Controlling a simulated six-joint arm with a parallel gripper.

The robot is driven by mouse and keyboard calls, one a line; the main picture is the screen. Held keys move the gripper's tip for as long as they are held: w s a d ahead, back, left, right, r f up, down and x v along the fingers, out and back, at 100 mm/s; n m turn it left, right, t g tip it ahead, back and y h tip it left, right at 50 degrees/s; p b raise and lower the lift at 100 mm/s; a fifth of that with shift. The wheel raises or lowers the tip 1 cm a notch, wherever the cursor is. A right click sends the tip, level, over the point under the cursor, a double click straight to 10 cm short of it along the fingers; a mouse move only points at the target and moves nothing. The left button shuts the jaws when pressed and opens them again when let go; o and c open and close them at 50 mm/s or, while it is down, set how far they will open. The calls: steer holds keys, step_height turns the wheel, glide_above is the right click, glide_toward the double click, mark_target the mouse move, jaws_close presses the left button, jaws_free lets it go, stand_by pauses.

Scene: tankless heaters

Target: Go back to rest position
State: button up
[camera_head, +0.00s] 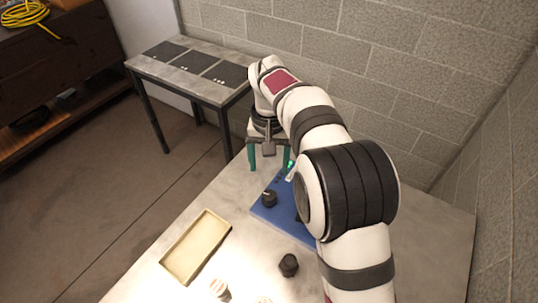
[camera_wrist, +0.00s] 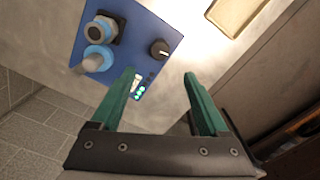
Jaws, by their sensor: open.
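My gripper (camera_head: 269,158) is open and empty, with its two green fingers pointing down above the far edge of the blue panel (camera_head: 266,211). In the wrist view my gripper (camera_wrist: 160,82) also shows, its fingers apart with nothing between them. The blue panel (camera_wrist: 120,66) there carries a black knob (camera_wrist: 159,48), a small lit display (camera_wrist: 139,91) and two round fittings with blue rings (camera_wrist: 98,58). In the head view the black knob (camera_head: 269,198) shows on the panel, while my arm covers the panel's right part.
A shallow cream tray (camera_head: 196,246) lies on the grey worktable (camera_head: 140,285). A dark knob-like part (camera_head: 289,265) and a pale round part (camera_head: 219,288) lie nearby. A side table (camera_head: 190,66) with dark mats stands behind, and a block wall (camera_head: 400,60) is close behind and right.

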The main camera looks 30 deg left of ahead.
steer(key=shift+r, duration=1.55)
steer(key=shift+d, duration=0.1)
steer(key=s+d+r+m, duration=0.2)
steer(key=s+d, duration=0.1)
steer(key=d, duration=0.5)
steer(key=s+d+r+m+y, duration=0.1)
steer(key=s+d+r+m, duration=0.1)
steer(key=d, duration=0.6)
steer(key=s+d+r+m, duration=0.2)
steer(key=s+d+r, duration=0.1)
steer(key=d, duration=0.5)
steer(key=s+d+f+m, duration=0.2)
steer(key=s+d, duration=0.1)
steer(key=s, duration=0.4)
steer(key=s+d+f+m, duration=0.3)
steer(key=s+d, duration=0.1)
steer(key=s, duration=0.3)
steer(key=shift+d+f+y, duration=0.2)
steer(key=shift+f+y, duration=0.05)
steer(key=shift+y, duration=0.15)
